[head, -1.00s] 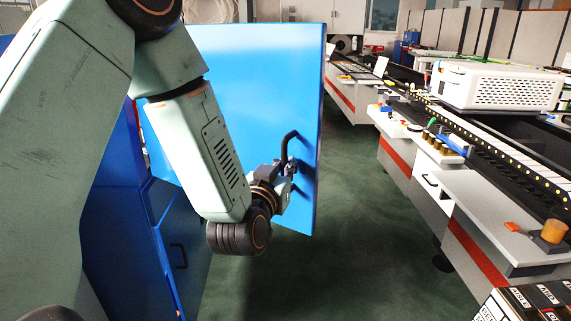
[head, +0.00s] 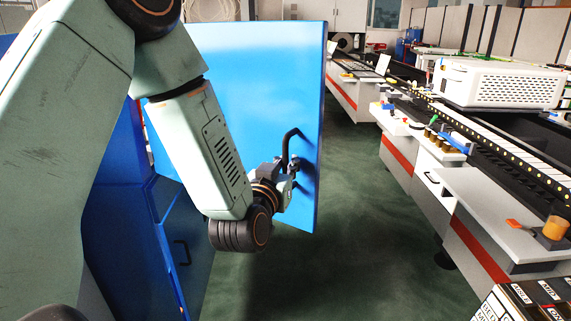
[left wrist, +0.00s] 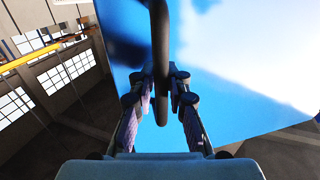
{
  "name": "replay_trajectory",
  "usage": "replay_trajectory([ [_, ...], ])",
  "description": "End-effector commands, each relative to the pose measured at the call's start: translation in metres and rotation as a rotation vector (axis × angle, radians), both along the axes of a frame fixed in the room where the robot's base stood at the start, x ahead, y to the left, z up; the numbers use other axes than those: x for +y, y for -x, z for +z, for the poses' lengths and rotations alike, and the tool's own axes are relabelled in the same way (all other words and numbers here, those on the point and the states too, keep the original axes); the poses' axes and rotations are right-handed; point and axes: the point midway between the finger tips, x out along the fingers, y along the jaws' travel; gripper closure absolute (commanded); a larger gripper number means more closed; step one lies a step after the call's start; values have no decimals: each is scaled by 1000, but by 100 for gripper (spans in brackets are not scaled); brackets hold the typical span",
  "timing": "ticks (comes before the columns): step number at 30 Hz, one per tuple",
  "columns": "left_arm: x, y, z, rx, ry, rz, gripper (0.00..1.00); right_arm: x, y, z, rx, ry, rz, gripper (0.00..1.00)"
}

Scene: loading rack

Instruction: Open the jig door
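The jig door is a large blue panel (head: 245,95) that stands swung out from the blue cabinet (head: 125,225) on the left. Its black bar handle (head: 289,145) is near the door's free edge, and the handle also shows in the left wrist view (left wrist: 160,35). My left gripper (head: 288,170) is at the handle. In the left wrist view its two fingers (left wrist: 165,95) lie close on either side of the bar and appear closed on it. My left arm hides part of the door and the cabinet. My right gripper is not in view.
A lower blue cabinet front with a dark handle (head: 182,252) is under my left arm. A long workbench (head: 490,210) with a white machine (head: 495,83) runs along the right. Green floor (head: 360,220) between door and bench is clear.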

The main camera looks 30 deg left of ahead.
Motion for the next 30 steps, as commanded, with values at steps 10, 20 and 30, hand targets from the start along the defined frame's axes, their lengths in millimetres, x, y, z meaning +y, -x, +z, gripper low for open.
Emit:
replay_trajectory([
  [10,1,0,0,1,0,3,66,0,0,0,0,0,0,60],
  [20,1,0,16,-3,1,4,66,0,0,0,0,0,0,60],
  [30,1,1,71,-5,1,3,66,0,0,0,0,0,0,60],
])
